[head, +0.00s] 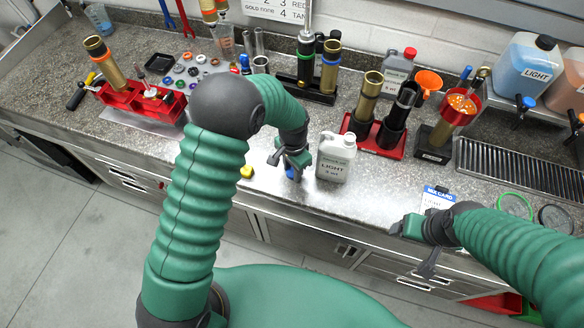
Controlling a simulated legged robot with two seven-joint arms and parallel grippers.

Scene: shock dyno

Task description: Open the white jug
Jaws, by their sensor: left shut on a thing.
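Behind the jug are a red stand (386,148) with dark and gold cylinders and a grey red-capped jug (397,70). A red tray (142,100) is at the left. A yellow piece (246,171) lies near the front edge. A drain grate (520,170) is at the right.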

